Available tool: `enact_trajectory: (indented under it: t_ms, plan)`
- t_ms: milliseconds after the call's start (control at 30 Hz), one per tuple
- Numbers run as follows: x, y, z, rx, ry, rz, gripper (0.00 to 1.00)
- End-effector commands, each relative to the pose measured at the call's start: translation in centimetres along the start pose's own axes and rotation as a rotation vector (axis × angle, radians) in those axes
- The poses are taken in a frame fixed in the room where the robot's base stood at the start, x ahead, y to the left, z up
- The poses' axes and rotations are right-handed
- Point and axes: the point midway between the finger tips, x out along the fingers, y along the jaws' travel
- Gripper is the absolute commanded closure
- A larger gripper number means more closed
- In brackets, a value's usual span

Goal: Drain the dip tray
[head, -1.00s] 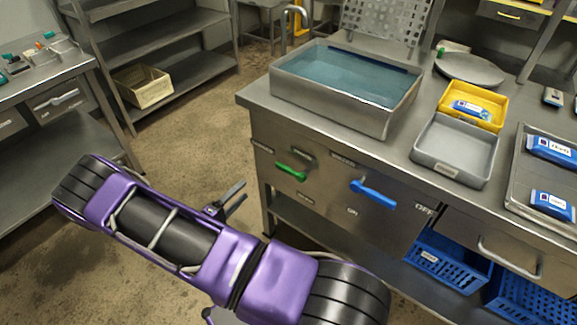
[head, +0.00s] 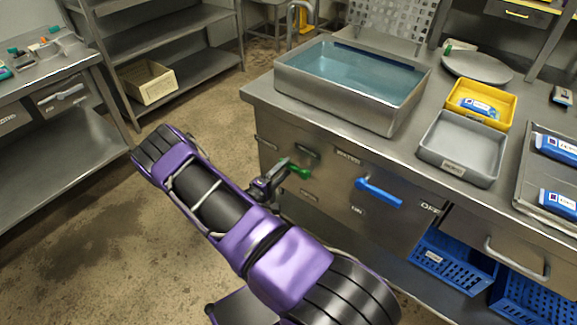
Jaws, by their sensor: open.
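The dip tray (head: 335,101) is a deep steel basin on the counter, holding blue-tinted water (head: 365,74). On the cabinet front below it are a green lever handle (head: 299,171) and, further right, a blue lever handle (head: 379,192) near labels that seem to read WATER, ON and OFF. My gripper (head: 284,171) is open at the green handle, with its fingers close around or beside the handle's left part. I cannot tell whether they touch it. My purple arm hides part of the gripper's wrist and the floor below.
A grey bin (head: 457,165) and a yellow bin (head: 498,95) stand right of the tray, with a steel tray (head: 528,190) of blue packets beyond. Blue crates (head: 447,262) sit below the counter. The floor (head: 95,215) at left is clear.

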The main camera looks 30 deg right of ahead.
Motion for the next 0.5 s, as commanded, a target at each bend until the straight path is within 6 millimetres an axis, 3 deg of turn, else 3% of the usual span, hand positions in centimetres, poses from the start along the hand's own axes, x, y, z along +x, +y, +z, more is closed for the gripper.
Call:
enact_trajectory:
  t_ms: [200,500]
  plan:
    - [2.4,-0.1,0.0,0.0,0.0,-0.001,0.4]
    - [2.8,0.0,0.0,0.0,0.001,-0.001,0.4]
